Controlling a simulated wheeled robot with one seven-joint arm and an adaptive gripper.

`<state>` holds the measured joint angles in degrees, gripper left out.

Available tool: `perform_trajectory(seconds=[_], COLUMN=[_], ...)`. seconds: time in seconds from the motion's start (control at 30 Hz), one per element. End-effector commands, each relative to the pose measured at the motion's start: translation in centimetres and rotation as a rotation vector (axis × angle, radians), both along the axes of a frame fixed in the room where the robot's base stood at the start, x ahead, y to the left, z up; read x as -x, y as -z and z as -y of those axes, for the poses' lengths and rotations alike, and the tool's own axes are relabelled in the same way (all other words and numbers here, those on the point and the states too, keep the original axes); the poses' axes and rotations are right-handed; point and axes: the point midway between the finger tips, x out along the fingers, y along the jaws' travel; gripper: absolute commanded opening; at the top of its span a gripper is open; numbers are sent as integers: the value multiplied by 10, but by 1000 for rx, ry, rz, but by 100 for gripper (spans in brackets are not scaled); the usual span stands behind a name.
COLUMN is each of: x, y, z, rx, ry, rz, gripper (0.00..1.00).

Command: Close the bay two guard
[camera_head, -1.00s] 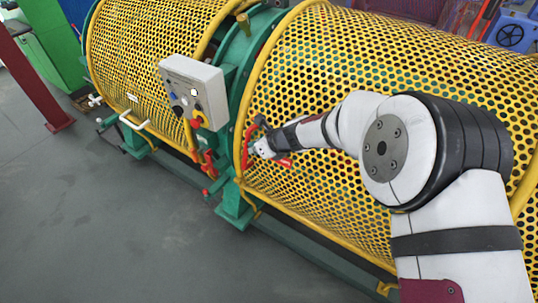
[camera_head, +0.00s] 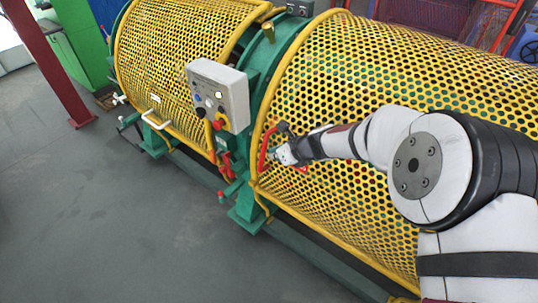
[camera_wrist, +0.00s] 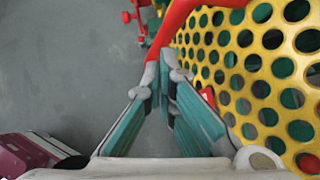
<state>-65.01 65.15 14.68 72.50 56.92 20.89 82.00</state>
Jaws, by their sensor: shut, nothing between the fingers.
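Two yellow perforated guards cover the machine; no bay number is readable. The right guard (camera_head: 350,75) fills the right of the head view and also shows in the wrist view (camera_wrist: 255,65). A red curved handle (camera_head: 264,147) is at its left edge. My gripper (camera_head: 276,155) is at that handle, its fingers shut and empty. In the wrist view the red handle (camera_wrist: 172,30) comes down from the top to my fingertips (camera_wrist: 163,70), which seem to touch or nearly touch it. The left guard (camera_head: 165,65) has a white handle (camera_head: 155,121).
A grey control box (camera_head: 232,95) with buttons stands between the guards, left of my gripper. Red fittings (camera_head: 226,165) are below it. A red post (camera_head: 50,65) and green cabinet (camera_head: 75,45) stand at upper left. The grey floor (camera_head: 130,220) in front is clear.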

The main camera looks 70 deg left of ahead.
Motion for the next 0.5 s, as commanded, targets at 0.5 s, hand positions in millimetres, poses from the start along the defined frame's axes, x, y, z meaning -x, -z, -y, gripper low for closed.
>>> perform_trajectory(seconds=[0.5], x=[-40], y=[-55], z=[58], rx=[6], ry=[4], rz=[4], gripper=[0])
